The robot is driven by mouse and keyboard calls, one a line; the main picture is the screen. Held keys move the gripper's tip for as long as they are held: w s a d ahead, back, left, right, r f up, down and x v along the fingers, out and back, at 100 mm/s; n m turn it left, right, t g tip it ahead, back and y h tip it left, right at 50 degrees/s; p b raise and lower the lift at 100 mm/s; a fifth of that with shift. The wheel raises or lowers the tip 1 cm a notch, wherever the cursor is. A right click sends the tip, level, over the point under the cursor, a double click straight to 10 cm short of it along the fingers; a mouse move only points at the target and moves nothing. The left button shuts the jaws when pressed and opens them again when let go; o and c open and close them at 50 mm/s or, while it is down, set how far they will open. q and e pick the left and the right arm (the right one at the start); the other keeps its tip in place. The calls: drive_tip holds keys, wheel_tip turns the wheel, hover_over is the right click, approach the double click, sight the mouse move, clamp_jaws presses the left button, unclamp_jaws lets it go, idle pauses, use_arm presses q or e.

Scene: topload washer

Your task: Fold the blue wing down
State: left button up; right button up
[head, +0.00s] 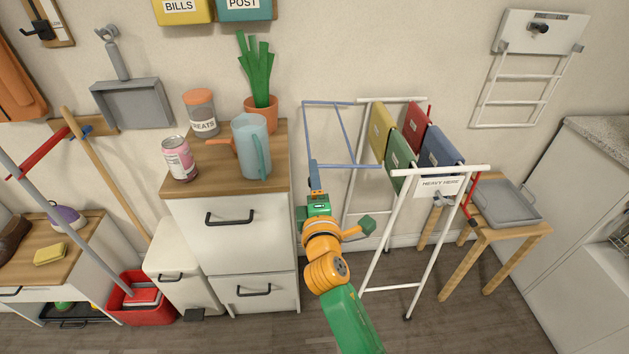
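The blue wing (341,126) is a thin blue frame on the left side of a white drying rack (399,222). It stands out to the left from near the rack's top, roughly level. My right gripper (314,170) is at the wing's near left corner, with its fingers overlapping the end of the near bar. I cannot tell whether they touch it or are open or shut, as they show edge-on. My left gripper is not in view.
Several coloured cloths (399,152) hang on the rack, with a "HEAVY HERE" label (440,184). A drawer cabinet (238,235) with a blue pitcher (250,146) stands close left. A wooden stool (516,234) holding a grey tray (503,203) is at right.

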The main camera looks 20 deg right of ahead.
drive_tip(key=v, duration=0.3)
drive_tip(key=shift+s+r, duration=0.1)
drive_tip(key=shift+s, duration=0.2)
drive_tip(key=v, duration=0.8)
drive_tip(key=shift+a+b, duration=0.25)
drive_tip(key=shift+b, duration=0.1)
idle(0.3)
